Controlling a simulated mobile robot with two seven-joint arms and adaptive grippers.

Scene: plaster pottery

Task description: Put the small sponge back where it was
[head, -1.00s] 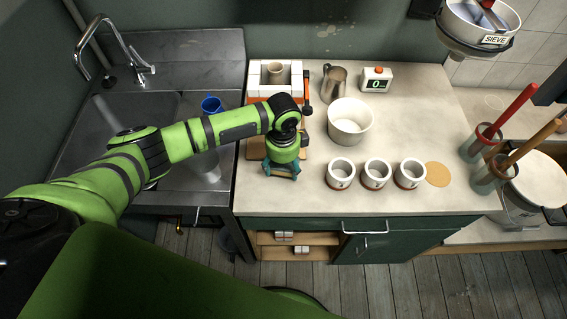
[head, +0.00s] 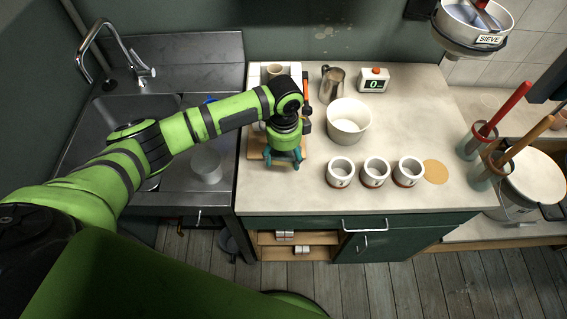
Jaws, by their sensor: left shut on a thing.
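My left gripper (head: 284,164) points down over the left part of the worktop, in front of the plaster mould blocks. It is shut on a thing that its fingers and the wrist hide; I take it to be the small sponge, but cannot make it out. A wooden board (head: 254,154) lies under and beside the gripper, partly covered by my arm. Whether the gripper touches the board cannot be told. My right gripper is not in view.
Three white cups (head: 375,172) stand in a row right of the gripper, beside a flat tan disc (head: 435,172). A white bucket (head: 349,122), a metal jug (head: 332,84) and a timer (head: 374,80) stand behind. The sink (head: 186,170) lies left. The front-left worktop is clear.

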